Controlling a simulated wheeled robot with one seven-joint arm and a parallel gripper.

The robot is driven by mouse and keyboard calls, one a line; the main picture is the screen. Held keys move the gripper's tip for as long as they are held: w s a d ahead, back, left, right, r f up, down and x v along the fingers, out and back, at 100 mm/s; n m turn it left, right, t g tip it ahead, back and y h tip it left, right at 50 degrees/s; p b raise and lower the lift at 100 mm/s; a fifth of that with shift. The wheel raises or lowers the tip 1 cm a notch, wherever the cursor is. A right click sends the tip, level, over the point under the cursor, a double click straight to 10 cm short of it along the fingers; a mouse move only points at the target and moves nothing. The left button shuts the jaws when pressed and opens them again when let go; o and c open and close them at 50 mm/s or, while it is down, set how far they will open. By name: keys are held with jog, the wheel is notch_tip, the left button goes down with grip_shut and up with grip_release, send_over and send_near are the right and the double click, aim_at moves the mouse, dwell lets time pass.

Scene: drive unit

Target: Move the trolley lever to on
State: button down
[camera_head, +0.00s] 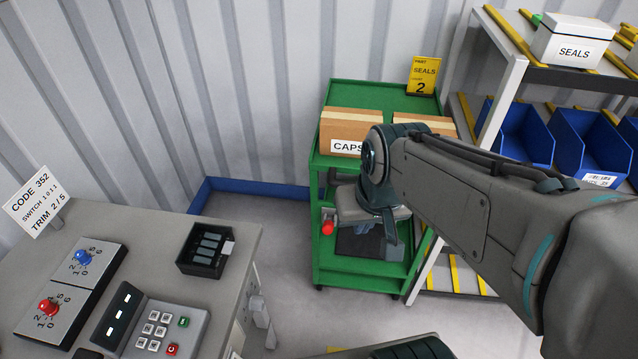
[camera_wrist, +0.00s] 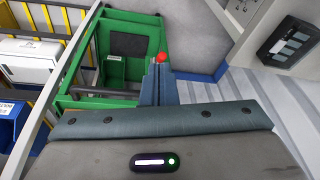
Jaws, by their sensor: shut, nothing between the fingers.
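The green trolley (camera_head: 321,190) stands against the corrugated wall, and its green frame fills the upper left of the wrist view (camera_wrist: 110,28). A red knob (camera_head: 328,227), which looks like the lever's end, is at the trolley's front left at lower-shelf height. In the wrist view the red knob (camera_wrist: 162,57) appears just past my fingertips. My gripper (camera_head: 392,252) points down in front of the trolley, to the right of the knob in the head view. Its fingers are together and empty in the wrist view (camera_wrist: 158,70). I cannot tell whether they touch the knob. No on/off marking is readable.
A shelf with blue bins (camera_head: 526,134) stands at right. A grey control desk (camera_head: 228,228) is at left. Floor (camera_head: 281,240) is clear between desk and trolley.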

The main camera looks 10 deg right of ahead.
jog(key=w+a+f+m+t+y+b, duration=0.1)
jog(key=w+a+f+t+y+b, duration=0.3)
jog(key=w+f, duration=0.8)
jog(key=w+d+f+m+h+b, duration=0.1)
jog(key=w+d+f+m+h, duration=0.1)
jog(key=w+f+h, duration=0.5)
jog(key=shift+w+d+f+t+b, duration=0.15)
jog(key=shift+w+f+t+b, duration=0.35)
jog(key=shift+w, duration=0.8)
jog(key=shift+f, duration=0.15)
jog(key=b, duration=0.4)
send_over(328, 223)
jog(key=w, duration=0.2)
jog(key=f, duration=0.7)
jog(key=shift+s+d+f, duration=0.15)
jog(key=shift+d+f, duration=0.15)
jog(key=shift+d, duration=0.1)
jog(key=shift+s+a+f, duration=0.15)
jog(key=shift+s+f, duration=0.15)
jog(key=shift+f, duration=0.25)
jog(key=shift+s+a+f, duration=0.15)
jog(key=shift+s+f, duration=0.1)
jog(key=shift+f, duration=0.25)
jog(key=shift+s+a+f+b, duration=0.1)
jog(key=shift+s+f+b, duration=0.3)
jog(key=shift+s+f, duration=0.1)
jog(key=shift+a, duration=0.1)
